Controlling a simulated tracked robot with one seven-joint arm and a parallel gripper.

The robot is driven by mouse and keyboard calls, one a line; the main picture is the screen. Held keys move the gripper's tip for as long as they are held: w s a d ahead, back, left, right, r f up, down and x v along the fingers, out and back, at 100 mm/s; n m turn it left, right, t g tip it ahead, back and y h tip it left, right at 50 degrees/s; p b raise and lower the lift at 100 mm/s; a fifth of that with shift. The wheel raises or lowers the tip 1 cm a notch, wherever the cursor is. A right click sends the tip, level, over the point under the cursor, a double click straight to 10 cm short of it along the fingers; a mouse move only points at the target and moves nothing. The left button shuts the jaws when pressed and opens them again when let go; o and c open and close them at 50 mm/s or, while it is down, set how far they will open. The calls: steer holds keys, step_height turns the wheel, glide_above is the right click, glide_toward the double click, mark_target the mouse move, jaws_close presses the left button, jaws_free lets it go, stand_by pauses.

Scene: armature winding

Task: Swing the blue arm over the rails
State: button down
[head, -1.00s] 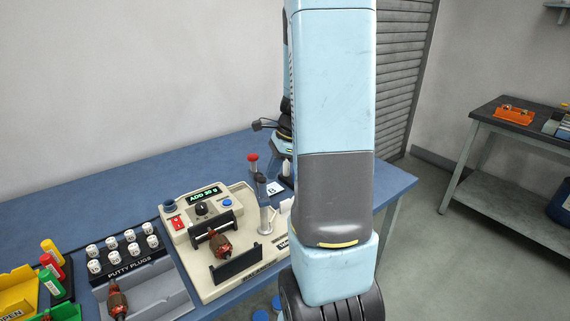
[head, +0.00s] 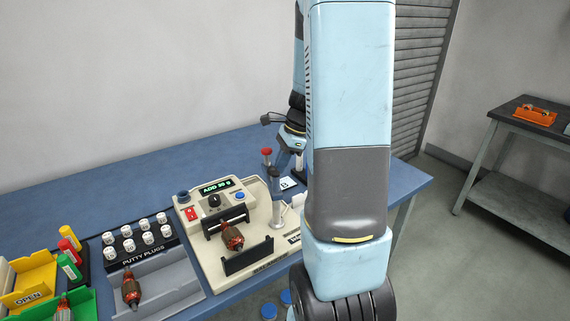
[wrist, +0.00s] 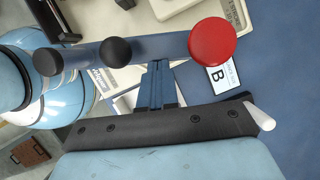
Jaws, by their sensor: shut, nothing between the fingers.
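The balancing machine (head: 208,262) sits on the blue bench with two black rails (head: 249,256). A copper-wound armature (head: 232,238) lies across the rails. The blue arm (wrist: 160,48) is a blue-grey bar with a red knob (wrist: 212,42) at its right end and a black ball along it, in the wrist view. In the head view the red knob (head: 266,152) stands at the machine's right back, off the rails. My gripper (wrist: 158,70) is shut and empty beside the bar, between the red knob and black ball. I cannot tell if it touches.
A putty plug rack (head: 142,240) with several white plugs stands left of the machine. A grey tray (head: 165,285) holds another armature. Yellow (head: 30,282) and green bins stand at far left. A white card marked B (wrist: 222,75) lies near the red knob.

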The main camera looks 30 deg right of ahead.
mark_target(265, 173)
steer(key=shift+w+a+n, duration=0.2)
steer(key=shift+a+n, duration=0.05)
steer(key=shift+n, duration=0.15)
steer(key=shift+w+a+n+g, duration=0.4)
steer(key=shift+a+n, duration=0.15)
steer(key=shift+n, duration=0.15)
steer(key=a+n, duration=0.1)
steer(key=a+n+g, duration=0.1)
steer(key=shift+w+n, duration=0.3)
steer(key=s+a+n+g+h, duration=0.3)
steer(key=a+n, duration=0.8)
steer(key=n, duration=0.6)
steer(key=shift+s+g+h, duration=0.3)
steer(key=shift+s+h, duration=0.5)
steer(key=shift+s, duration=0.55)
steer(key=shift+w, duration=0.1)
